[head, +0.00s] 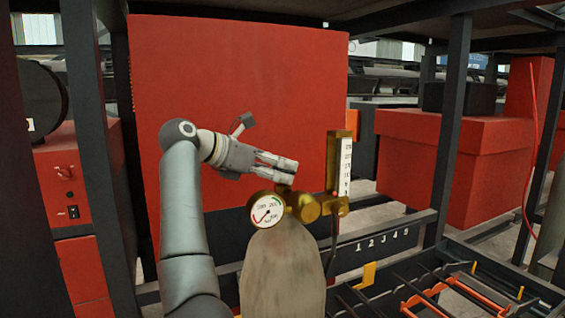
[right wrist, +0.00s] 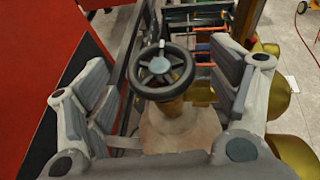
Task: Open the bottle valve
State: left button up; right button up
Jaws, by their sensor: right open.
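The grey-beige gas bottle (head: 283,270) stands upright at the bottom centre of the head view. A brass regulator with a round white gauge (head: 267,210) sits at its top. My right gripper (head: 284,169) is just above the regulator. The wheel is hidden in the head view. My left gripper is not in view.
A brass flowmeter (head: 341,165) with a white scale rises right of the gauge. A large red cabinet (head: 240,80) stands behind. A dark steel post (head: 452,125) and red boxes (head: 420,165) are at right. Dark bars with orange parts (head: 450,290) lie at lower right.

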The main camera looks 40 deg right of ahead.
jog(key=shift+p+x, duration=0.35)
jog(key=shift+x, duration=0.9)
